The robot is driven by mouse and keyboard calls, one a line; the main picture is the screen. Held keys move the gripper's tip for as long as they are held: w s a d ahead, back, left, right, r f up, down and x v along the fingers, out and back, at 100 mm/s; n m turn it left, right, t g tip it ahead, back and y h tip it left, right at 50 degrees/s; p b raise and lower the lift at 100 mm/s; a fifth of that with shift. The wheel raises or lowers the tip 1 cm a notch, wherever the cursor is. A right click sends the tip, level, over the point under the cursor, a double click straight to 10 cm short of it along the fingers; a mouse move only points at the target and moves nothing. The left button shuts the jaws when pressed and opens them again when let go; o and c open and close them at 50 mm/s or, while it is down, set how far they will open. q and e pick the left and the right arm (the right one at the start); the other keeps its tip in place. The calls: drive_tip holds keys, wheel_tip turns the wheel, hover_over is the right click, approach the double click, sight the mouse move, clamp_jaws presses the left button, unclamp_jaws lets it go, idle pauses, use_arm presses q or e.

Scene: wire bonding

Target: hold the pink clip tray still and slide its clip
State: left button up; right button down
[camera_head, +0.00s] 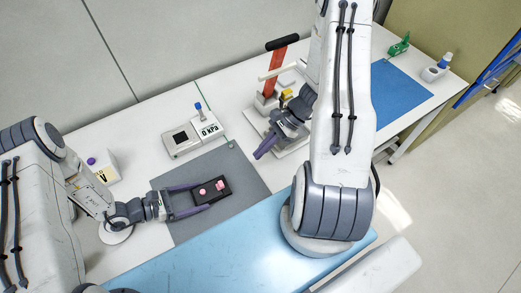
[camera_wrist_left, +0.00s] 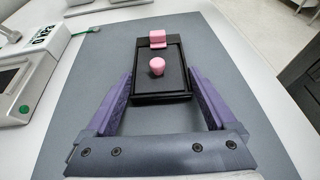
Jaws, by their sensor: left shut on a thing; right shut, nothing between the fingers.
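The clip tray (camera_head: 203,197) is a small black rectangular tray lying on the grey mat (camera_head: 242,168). A pink clip (camera_head: 220,186) sits at its far end and a pink knob (camera_head: 202,192) stands nearer its middle. In the left wrist view the pink clip (camera_wrist_left: 157,39) is at the tray's top edge, with the round pink knob (camera_wrist_left: 157,66) below it. My left gripper (camera_head: 208,196) is shut on the tray, its purple fingers along the two sides. My right gripper (camera_head: 262,153) is shut and empty, above the table beyond the tray's right side.
A white gauge box (camera_head: 207,128) with a display and a square-plate device (camera_head: 180,139) stand behind the mat. A press with a red lever (camera_head: 275,72) is behind my right gripper. A blue mat (camera_head: 398,92), green tool (camera_head: 399,46) and bottle (camera_head: 437,68) are further right.

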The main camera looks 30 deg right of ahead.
use_arm(q)
drive_tip(key=o, duration=1.1)
